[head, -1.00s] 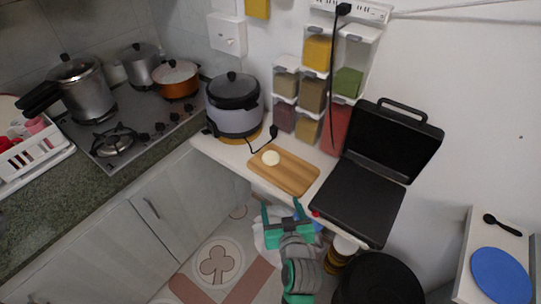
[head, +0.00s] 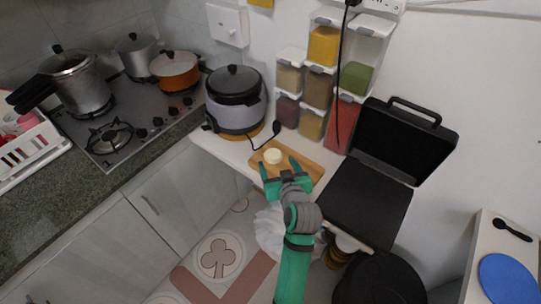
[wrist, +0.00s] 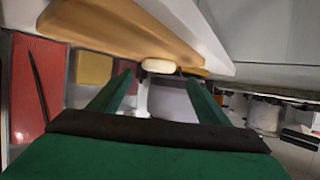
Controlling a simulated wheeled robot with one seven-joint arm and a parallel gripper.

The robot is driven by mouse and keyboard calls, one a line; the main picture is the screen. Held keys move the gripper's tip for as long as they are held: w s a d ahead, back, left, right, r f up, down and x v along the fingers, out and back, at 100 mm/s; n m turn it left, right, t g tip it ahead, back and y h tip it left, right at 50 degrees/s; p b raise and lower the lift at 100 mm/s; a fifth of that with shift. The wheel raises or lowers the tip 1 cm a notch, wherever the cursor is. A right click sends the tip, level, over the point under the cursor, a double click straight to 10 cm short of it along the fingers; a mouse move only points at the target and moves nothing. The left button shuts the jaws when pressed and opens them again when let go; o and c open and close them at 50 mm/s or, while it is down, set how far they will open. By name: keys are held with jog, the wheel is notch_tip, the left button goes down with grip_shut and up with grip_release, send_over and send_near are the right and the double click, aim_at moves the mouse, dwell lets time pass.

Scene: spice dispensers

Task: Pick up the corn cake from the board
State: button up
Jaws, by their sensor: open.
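The corn cake (head: 272,156) is a small pale round piece on the left end of the wooden board (head: 312,162). In the wrist view the corn cake (wrist: 158,65) shows just beyond my fingertips, roughly between them, at the edge of the board (wrist: 110,38). My gripper (head: 279,166) is green, open and empty. It is over the near side of the board, close to the corn cake. The wrist view shows its two fingers (wrist: 152,88) spread apart. My gripper hides part of the board in the head view.
A rice cooker (head: 236,100) stands left of the board, with a black cable beside it. An open black grill (head: 370,190) stands close on the right. Spice dispensers (head: 318,88) hang on the wall behind.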

aim_at(275, 156)
jog(key=shift+w+d+f, duration=0.2)
jog(key=shift+w+d, duration=0.1)
jog(key=shift+w, duration=0.1)
jog(key=shift+x, duration=2.7)
jog(key=shift+a+r, duration=0.15)
jog(key=shift+a, duration=0.15)
jog(key=shift+c, duration=0.3)
jog(key=shift+a, duration=0.1)
jog(key=c, duration=0.5)
jog(key=shift+s, duration=0.1)
jog(key=c, duration=0.5)
jog(key=shift+d, duration=0.35)
jog(key=shift+c, duration=0.6)
jog(key=shift+a+r, duration=0.1)
jog(key=shift+r, duration=0.1)
